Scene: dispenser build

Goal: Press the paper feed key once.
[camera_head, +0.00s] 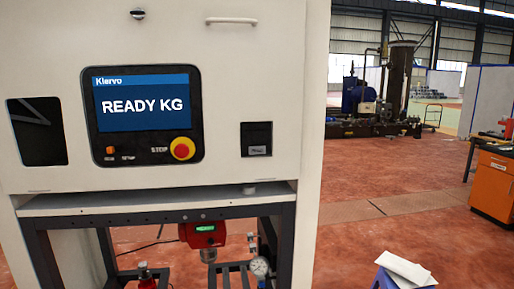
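The dispenser's control panel (146,155) is on the white cabinet front, left of the middle. Its screen (148,116) reads "READY KG" under "Klervo". Below the screen are a small orange key (109,150) and a dark key (128,150), with labels too small to read surely. To their right is a red stop button (182,149) on a yellow base, marked "STOP". A dark printer-like slot unit (257,138) with a small pale label is set in the cabinet to the right. I cannot tell for sure which key is the paper feed key. Neither gripper is in view.
A dark opening (38,131) is at the cabinet's left. A ledge (150,199) juts out below the panel. Under it are a red device (203,235) and a gauge (260,266). A blue stool (390,280) with paper stands front right; an orange cabinet (494,187) is beyond.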

